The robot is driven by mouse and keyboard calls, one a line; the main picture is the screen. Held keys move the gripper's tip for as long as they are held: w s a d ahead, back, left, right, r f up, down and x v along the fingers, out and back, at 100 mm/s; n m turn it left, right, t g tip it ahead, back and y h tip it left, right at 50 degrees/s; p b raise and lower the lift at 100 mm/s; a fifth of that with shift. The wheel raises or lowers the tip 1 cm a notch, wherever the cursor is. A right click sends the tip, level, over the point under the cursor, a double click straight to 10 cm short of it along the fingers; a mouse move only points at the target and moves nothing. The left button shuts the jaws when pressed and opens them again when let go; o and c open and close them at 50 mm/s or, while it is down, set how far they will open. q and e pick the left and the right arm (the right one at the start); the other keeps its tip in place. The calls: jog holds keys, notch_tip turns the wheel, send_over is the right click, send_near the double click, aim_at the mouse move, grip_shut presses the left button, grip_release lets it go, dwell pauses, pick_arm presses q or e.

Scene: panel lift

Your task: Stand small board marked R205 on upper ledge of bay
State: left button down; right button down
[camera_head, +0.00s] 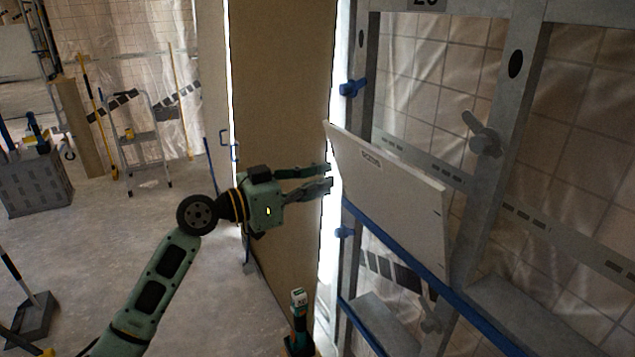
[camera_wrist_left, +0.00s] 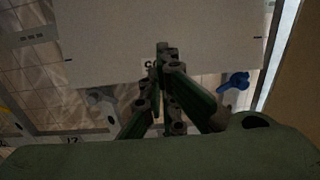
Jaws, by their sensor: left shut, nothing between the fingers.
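A small pale board (camera_head: 390,205) stands on the upper blue-edged ledge (camera_head: 480,318) of the grey metal bay at right. Its lower edge is along the blue strip and it looks tilted. My left gripper (camera_head: 328,178) is beside the board's left edge, shut and empty. In the left wrist view the board (camera_wrist_left: 110,40) fills the top, and the shut fingertips (camera_wrist_left: 163,55) overlap its label, partly hiding it. I cannot tell whether they touch it. My right gripper is not in view.
A tall tan panel (camera_head: 285,120) stands behind my left gripper. Blue clamps (camera_head: 352,87) sit on the bay's left post. A grey knob handle (camera_head: 482,135) sticks out from the bay's upright. A teal tool (camera_head: 299,318) stands below.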

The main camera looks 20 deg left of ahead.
aim_at(374, 169)
pick_arm(q)
jog(key=shift+p+x, duration=1.75)
jog(key=shift+x, duration=2.35)
jog(key=shift+w+d+f, duration=0.1)
jog(key=shift+w+d, duration=0.1)
jog(key=shift+w, duration=0.05)
jog(key=shift+w+d+b, duration=0.3)
jog(key=shift+w, duration=0.1)
jog(key=shift+d, duration=0.1)
jog(key=shift+b+x, duration=0.65)
jog(key=shift+x, duration=1.05)
jog(key=shift+b+x, duration=1.15)
jog(key=shift+x, duration=1.1)
